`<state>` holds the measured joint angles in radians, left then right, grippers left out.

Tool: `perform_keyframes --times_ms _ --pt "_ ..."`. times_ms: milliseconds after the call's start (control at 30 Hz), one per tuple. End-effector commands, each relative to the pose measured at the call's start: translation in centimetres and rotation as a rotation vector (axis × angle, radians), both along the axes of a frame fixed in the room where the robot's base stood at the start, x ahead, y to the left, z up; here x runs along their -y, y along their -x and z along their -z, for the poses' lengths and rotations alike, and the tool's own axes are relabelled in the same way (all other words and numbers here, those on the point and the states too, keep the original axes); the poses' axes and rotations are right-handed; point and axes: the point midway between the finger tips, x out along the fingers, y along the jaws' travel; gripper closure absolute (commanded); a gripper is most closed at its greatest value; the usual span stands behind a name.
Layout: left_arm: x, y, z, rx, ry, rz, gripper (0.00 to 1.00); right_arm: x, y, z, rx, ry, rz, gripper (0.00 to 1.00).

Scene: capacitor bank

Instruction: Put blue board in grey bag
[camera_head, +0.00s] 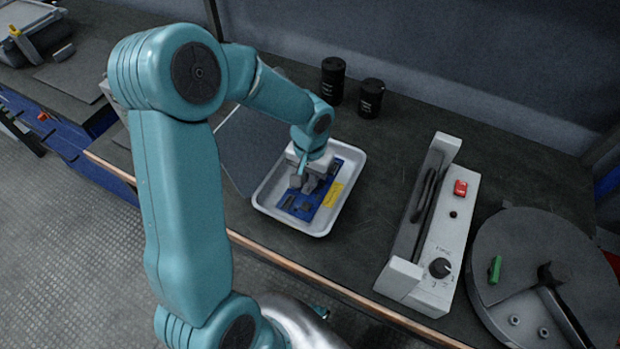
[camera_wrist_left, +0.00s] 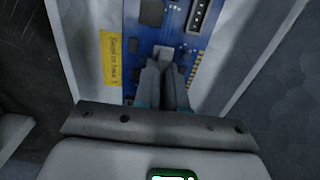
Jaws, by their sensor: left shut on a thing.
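The blue board (camera_head: 325,205) lies in a white tray (camera_head: 322,231) on the dark bench, with dark parts and a yellow label on it. My left gripper (camera_head: 302,183) reaches down over the tray and is shut on the board. In the left wrist view its fingertips (camera_wrist_left: 166,68) close at a small grey part on the blue board (camera_wrist_left: 160,28). The board appears to lie flat in the tray. A flat dark grey piece (camera_head: 247,145), probably the grey bag, lies left of the tray, partly hidden by my arm. My right gripper is not in view.
Two black canisters (camera_head: 333,80) (camera_head: 371,98) stand behind the tray. A white device with a red switch and a knob (camera_head: 435,235) stands to its right. A round grey plate (camera_head: 540,270) is at far right. Bare bench lies between tray and device.

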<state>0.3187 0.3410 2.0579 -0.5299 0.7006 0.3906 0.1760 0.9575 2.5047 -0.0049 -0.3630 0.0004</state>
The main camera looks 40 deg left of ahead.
Motion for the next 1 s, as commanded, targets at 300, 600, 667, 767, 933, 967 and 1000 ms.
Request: perform_keyframes --times_ms 300,600,667,767,933,967,1000 --pt "0.0 0.0 0.3 0.001 0.0 0.0 1.0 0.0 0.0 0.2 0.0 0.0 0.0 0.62" --pt "0.0 0.0 0.4 0.001 0.0 0.0 0.64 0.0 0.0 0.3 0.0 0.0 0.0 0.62" --pt "0.0 0.0 0.4 0.001 0.0 0.0 0.64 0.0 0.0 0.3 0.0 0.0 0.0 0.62" --pt "0.0 0.0 0.2 0.001 0.0 0.0 0.64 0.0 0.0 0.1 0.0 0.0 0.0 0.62" --pt "0.0 -0.1 -2.0 0.006 -0.002 0.0 0.64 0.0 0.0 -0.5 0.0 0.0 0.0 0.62" --pt "0.0 -0.1 -2.7 0.007 -0.002 0.0 0.64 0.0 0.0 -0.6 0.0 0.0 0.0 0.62" --pt "0.0 -0.1 -3.6 0.006 -0.001 -0.001 0.64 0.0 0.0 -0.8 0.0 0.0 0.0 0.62"
